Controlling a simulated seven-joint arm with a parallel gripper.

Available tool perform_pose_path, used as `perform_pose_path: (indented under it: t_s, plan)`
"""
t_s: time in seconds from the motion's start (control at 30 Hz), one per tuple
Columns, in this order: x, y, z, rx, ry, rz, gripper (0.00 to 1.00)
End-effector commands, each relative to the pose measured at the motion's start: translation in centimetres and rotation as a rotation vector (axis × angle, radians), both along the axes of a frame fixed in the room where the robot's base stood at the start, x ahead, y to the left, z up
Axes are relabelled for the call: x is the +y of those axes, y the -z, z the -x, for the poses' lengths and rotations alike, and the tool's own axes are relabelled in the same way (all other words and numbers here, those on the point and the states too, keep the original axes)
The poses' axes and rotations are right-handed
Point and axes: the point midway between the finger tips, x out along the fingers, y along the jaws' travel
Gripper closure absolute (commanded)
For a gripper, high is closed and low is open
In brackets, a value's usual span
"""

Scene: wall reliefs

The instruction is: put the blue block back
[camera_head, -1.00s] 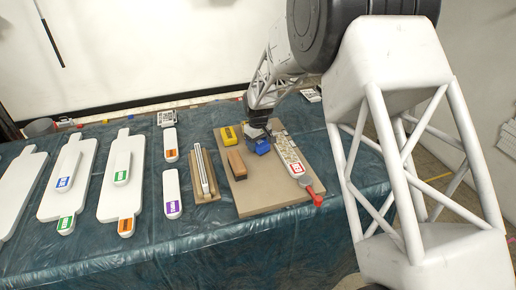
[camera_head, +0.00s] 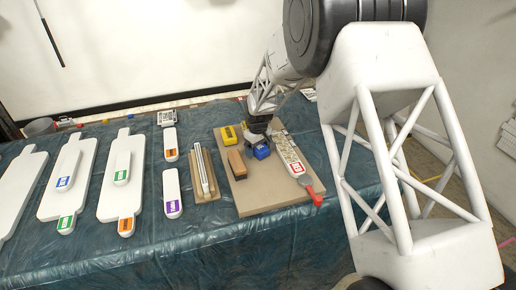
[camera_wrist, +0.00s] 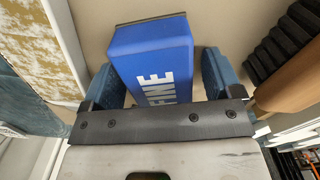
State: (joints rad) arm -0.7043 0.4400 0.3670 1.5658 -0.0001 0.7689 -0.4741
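The blue block (camera_wrist: 155,55) has white lettering reading "FINE" and fills the space between my gripper's two fingers in the wrist view. In the head view, the blue block (camera_head: 261,151) is low over the tan board (camera_head: 270,197), right of the brown block. I cannot tell whether its underside touches the board. My gripper (camera_head: 260,140) points down at it and partly hides its far end.
On the board are a yellow block (camera_head: 228,134), a brown block (camera_head: 237,163) and a long speckled tool (camera_head: 287,152) with a red tip. A grooved holder (camera_head: 204,175) stands left. White paddle-shaped boards (camera_head: 68,180) and labelled white pieces (camera_head: 172,192) lie further left.

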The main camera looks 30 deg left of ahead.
Motion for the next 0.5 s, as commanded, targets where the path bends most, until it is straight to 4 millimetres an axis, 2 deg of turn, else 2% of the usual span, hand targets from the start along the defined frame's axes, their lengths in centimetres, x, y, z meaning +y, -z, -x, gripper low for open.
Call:
perform_pose_path:
  t_s: [0.27,0.5]
  plan:
    - [0.0,-0.2,0.0,0.000,0.000,-0.001,0.15]
    - [0.0,-2.0,0.0,-0.002,0.000,-0.001,0.15]
